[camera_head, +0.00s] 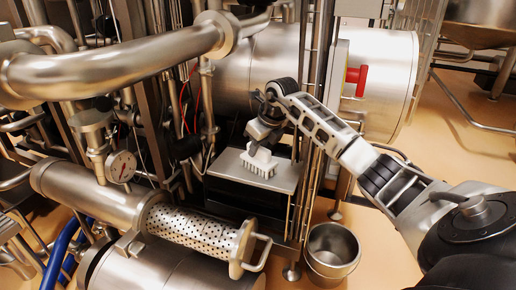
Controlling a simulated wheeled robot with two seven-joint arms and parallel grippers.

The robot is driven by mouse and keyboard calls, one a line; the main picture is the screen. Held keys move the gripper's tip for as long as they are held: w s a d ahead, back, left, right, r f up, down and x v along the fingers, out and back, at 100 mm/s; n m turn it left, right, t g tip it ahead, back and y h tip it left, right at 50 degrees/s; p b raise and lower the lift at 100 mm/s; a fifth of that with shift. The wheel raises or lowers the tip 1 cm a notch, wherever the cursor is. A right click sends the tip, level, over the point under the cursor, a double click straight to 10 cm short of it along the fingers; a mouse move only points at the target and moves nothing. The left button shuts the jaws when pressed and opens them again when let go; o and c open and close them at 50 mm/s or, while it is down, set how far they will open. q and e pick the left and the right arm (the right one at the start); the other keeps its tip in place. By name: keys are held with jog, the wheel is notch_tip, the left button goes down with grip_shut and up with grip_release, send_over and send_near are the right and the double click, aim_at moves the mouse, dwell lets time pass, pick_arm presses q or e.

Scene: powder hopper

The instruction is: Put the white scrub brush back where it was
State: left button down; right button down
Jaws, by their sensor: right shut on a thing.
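The white scrub brush (259,163) is at the grey metal shelf (225,166) in the middle of the head view. Its bristles face down, at or just above the shelf top; I cannot tell whether they touch. My right gripper (260,146) comes down from above and is shut on the brush's upper part, which the jaws partly hide. My left gripper does not show.
A steel bucket (331,252) stands on the floor right of the shelf. A perforated cylinder (200,233) with a handle lies in front. Vertical rods (308,150) rise close beside my right arm. Pipes and a pressure gauge (122,166) crowd the left.

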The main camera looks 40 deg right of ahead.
jog(key=c, duration=1.3)
grip_release()
jog(key=shift+r, duration=0.1)
